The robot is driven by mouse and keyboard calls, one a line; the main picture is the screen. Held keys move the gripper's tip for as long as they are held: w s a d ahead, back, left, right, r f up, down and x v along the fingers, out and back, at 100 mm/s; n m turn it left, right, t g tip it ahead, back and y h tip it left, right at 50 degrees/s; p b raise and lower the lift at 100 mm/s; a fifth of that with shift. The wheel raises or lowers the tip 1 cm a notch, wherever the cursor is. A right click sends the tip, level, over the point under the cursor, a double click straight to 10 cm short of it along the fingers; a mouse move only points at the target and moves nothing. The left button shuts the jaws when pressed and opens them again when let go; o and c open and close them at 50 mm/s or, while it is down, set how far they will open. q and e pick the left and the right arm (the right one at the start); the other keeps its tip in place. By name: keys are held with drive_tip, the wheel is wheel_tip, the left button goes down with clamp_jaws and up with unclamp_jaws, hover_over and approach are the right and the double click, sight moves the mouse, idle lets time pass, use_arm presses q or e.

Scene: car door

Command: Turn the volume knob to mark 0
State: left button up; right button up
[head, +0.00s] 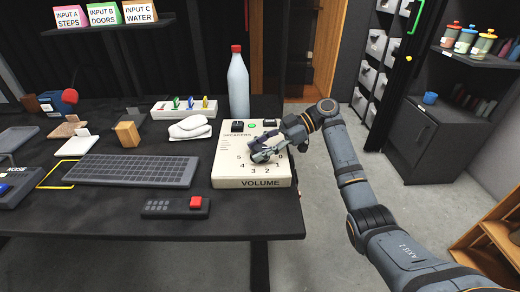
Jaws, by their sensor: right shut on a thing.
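A cream speaker box (226,172) marked SPEAKERS and VOLUME stands at the right end of the dark desk. Its sloping face carries printed numbers around the dial. My right gripper (262,152) reaches in from the right over this face and is shut on the volume knob. The fingers hide the knob and some of the numbers, so I cannot tell which mark it points to. A green light (252,125) shows near the top of the face. My left gripper is not in view.
A bottle with a red cap (238,85) stands just behind the box. Shelves and a cabinet (425,137) stand at the right beyond open floor.

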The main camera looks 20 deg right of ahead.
drive_tip(key=shift+f, duration=0.1)
drive_tip(key=o, duration=1.2)
drive_tip(key=shift+c, duration=0.2)
drive_tip(key=v, duration=1.2)
